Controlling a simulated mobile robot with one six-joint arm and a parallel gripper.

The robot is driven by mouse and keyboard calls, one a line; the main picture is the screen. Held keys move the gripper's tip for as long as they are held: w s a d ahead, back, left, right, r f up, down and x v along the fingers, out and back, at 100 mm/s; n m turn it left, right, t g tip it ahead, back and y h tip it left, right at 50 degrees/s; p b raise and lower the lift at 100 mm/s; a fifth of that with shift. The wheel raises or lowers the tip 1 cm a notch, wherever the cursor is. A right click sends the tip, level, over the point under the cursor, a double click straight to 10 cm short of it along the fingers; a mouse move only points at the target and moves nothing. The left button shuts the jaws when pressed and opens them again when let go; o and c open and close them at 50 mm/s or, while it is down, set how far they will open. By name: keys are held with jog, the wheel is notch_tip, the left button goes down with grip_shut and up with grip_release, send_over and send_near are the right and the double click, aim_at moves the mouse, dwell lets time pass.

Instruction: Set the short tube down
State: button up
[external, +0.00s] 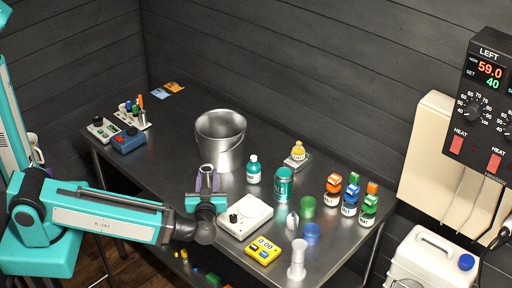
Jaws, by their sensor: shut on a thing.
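My gripper (207,177) is shut in the middle of the picture, over the near left part of the steel table. Its fingers point away from the camera, in front of the bucket. A small pale grey piece shows between the fingertips; it looks like the short tube (206,168), mostly hidden by the fingers. I cannot tell whether it touches the table or hangs above it.
A metal bucket (221,140) stands just behind my gripper. A white stirrer plate (245,216) is close on the right, with a teal bottle (253,170), a teal can (284,184) and a yellow meter (263,250) around it. Several small bottles crowd the right; the left middle is clear.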

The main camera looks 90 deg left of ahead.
jog(key=shift+f+b, duration=0.3)
jog(key=shift+f, duration=0.8)
jog(key=shift+f+b, duration=0.15)
jog(key=shift+b, duration=0.15)
jog(key=o, duration=1)
jog(key=shift+o, duration=0.2)
jog(key=shift+r+p, duration=0.2)
jog(key=shift+p, duration=0.1)
jog(key=d+b, duration=0.3)
jog(key=d, duration=0.9)
